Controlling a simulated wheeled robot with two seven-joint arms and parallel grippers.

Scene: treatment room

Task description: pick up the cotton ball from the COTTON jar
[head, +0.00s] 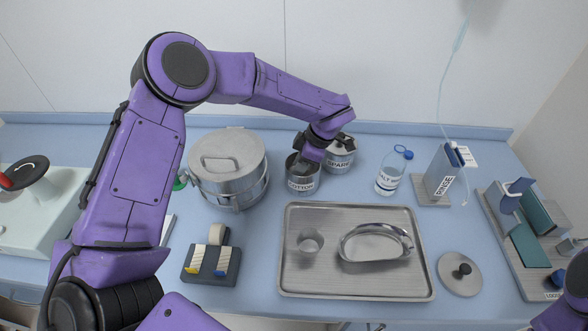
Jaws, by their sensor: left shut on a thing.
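The metal COTTON jar (301,185) stands upright on the blue counter, just right of the big metal pot, with its top open. My left gripper (307,158) points down into the jar's mouth, and its fingertips are hidden there. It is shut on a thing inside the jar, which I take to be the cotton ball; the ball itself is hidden. A round lid with a black knob (459,273) lies on the counter at the right. Only part of my right arm shows at the lower right corner; its gripper is out of view.
The SPARE jar (340,158) stands close behind the COTTON jar. A lidded pot (229,178) is at its left. A metal tray (350,284) with a cup and a kidney dish lies in front. A bottle (392,172) and a labelled holder (442,172) stand to the right.

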